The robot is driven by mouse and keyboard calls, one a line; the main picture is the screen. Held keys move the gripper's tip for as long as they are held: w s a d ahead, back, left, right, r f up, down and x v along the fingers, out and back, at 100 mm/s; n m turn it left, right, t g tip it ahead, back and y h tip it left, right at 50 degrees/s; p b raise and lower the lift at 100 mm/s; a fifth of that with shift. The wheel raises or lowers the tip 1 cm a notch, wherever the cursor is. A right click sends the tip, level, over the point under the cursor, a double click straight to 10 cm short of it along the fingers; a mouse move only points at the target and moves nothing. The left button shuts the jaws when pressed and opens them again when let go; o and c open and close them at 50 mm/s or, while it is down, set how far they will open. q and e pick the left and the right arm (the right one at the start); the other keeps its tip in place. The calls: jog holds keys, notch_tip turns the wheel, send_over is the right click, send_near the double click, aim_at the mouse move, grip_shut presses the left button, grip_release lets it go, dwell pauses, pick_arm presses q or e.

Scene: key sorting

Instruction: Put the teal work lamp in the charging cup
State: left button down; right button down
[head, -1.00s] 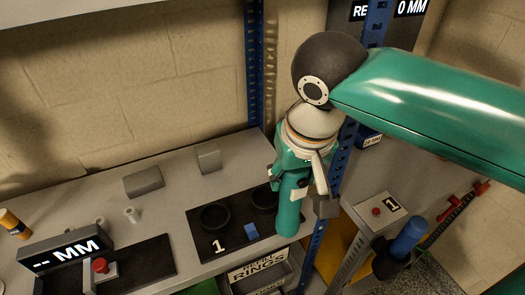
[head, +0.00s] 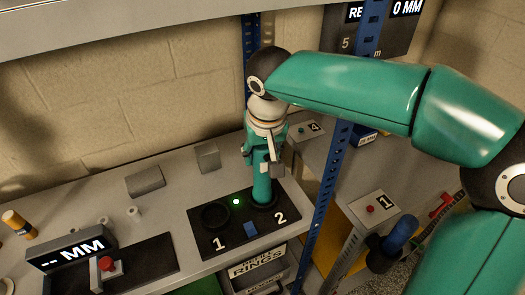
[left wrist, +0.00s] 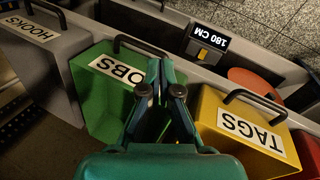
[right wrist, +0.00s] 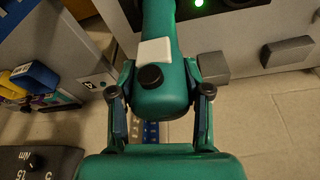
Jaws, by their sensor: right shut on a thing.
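The teal work lamp (head: 262,187) stands about upright with its lower end at the cup marked 2 (head: 272,205) on the black charging pad (head: 240,238). It appears to be inside that cup's rim. A green light (head: 236,201) glows between the two cups. My right gripper (head: 265,155) is around the lamp's upper part. In the right wrist view my right gripper (right wrist: 160,100) is shut on the lamp (right wrist: 162,88), with a finger on each side. My left gripper (left wrist: 160,68) is shut and empty in the left wrist view, above bins.
Cup 1 (head: 215,215) is empty, left of the lamp. Grey blocks (head: 145,181) stand behind on the bench. A blue rack post (head: 330,190) rises right of the lamp. Green (left wrist: 95,105) and yellow (left wrist: 235,135) bins lie under my left gripper.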

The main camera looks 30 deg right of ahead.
jog(key=shift+f, duration=0.1)
jog(key=c, duration=0.5)
grip_release()
jog(key=shift+r, duration=0.2)
jog(key=v, duration=0.5)
jog(key=s+a+b, duration=0.1)
jog(key=s, duration=0.3)
jog(key=s+a+b, duration=0.1)
jog(key=s, duration=0.2)
jog(key=s+a+b, duration=0.1)
jog(key=s, duration=0.3)
jog(key=shift+s+a, duration=0.15)
jog(key=shift+s, duration=0.2)
